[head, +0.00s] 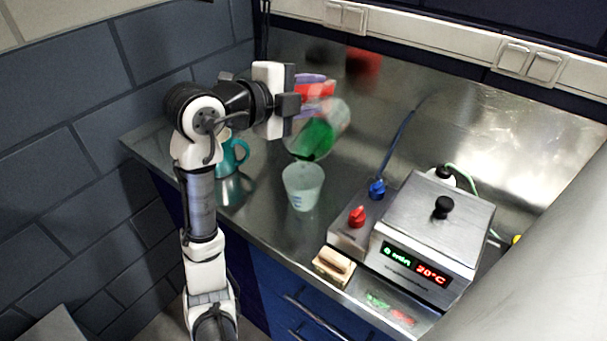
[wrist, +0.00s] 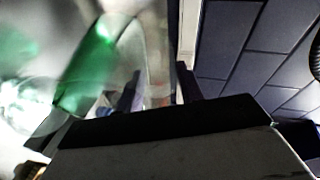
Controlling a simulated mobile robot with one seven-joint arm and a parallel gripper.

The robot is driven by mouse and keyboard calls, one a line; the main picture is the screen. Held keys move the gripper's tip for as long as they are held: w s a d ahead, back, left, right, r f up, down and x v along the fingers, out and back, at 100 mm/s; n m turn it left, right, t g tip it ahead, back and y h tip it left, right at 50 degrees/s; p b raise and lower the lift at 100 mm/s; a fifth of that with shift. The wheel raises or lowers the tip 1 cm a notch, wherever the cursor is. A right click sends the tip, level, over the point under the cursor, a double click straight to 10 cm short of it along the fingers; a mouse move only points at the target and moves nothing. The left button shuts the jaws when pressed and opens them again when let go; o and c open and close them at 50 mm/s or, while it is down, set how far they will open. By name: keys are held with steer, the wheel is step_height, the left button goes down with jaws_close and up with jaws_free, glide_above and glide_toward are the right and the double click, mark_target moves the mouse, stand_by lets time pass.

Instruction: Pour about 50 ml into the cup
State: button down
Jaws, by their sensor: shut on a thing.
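My gripper (head: 300,98) is shut on a clear vessel holding green liquid (head: 315,137). The vessel is tilted, its low end down and to the left, above a translucent cup (head: 303,187) on the steel bench. The cup is upright, with faint bluish marks on its side; I see no green in it. Whether a stream is falling cannot be told. In the wrist view, the vessel with green liquid (wrist: 90,65) fills the left side, close to my fingers (wrist: 160,92). Red and purple shapes show beside my fingers in the head view, too unclear to name.
A teal mug (head: 232,158) stands left of the cup, partly behind my arm. A steel heated bath (head: 437,222) with red and blue knobs and a lit display stands at right. A small wooden block (head: 334,266) lies near the bench's front edge. Walls rise behind and left.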

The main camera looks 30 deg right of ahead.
steer(key=shift+d, duration=0.25)
steer(key=shift+a+r+b, duration=0.15)
steer(key=shift+r+b, duration=0.05)
steer(key=shift+b, duration=0.5)
stand_by(0.6)
steer(key=shift+f, duration=0.1)
stand_by(0.5)
stand_by(0.5)
